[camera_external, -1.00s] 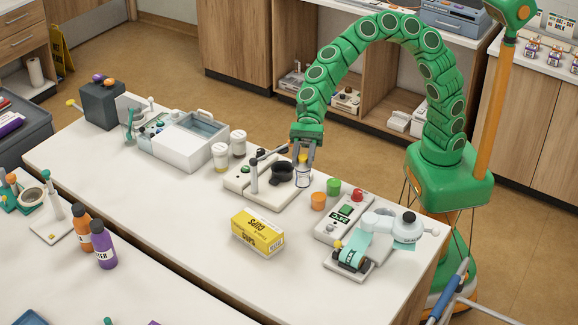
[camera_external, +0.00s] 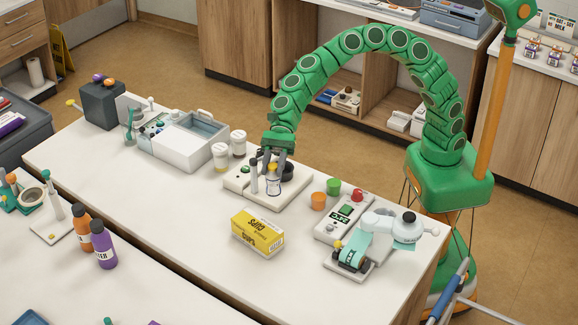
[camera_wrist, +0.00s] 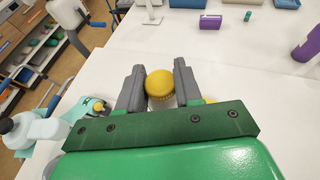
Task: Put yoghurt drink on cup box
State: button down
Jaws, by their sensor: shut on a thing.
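The yoghurt drink (camera_external: 273,187) is a small white bottle with a yellow cap, upright between the fingers of my gripper (camera_external: 274,168). In the wrist view its yellow cap (camera_wrist: 160,83) shows between the two grey fingers of my gripper (camera_wrist: 160,80); the body below is mostly hidden. The cup box (camera_external: 258,234) is a yellow and white carton lying on the white table, in front of my gripper and apart from it. Its top is bare. From the external view, the bottle appears in front of the mixer-like device, and its height above the table is hard to tell.
A white device (camera_external: 240,184) with an upright post and dark cup stands right by my gripper. Table left of the cup box is clear.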

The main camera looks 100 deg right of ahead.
jog(key=w+a+f, duration=0.2)
jog(key=w+f, duration=0.3)
jog(key=f, duration=0.4)
jog(key=shift+w+a+f, duration=0.15)
jog(key=shift+w+f, duration=0.2)
jog(key=shift+f, duration=0.1)
jog(key=c, duration=0.8)
grip_release()
jog(key=shift+o, duration=0.2)
jog(key=v, duration=1.2)
jog(key=shift+r, duration=0.2)
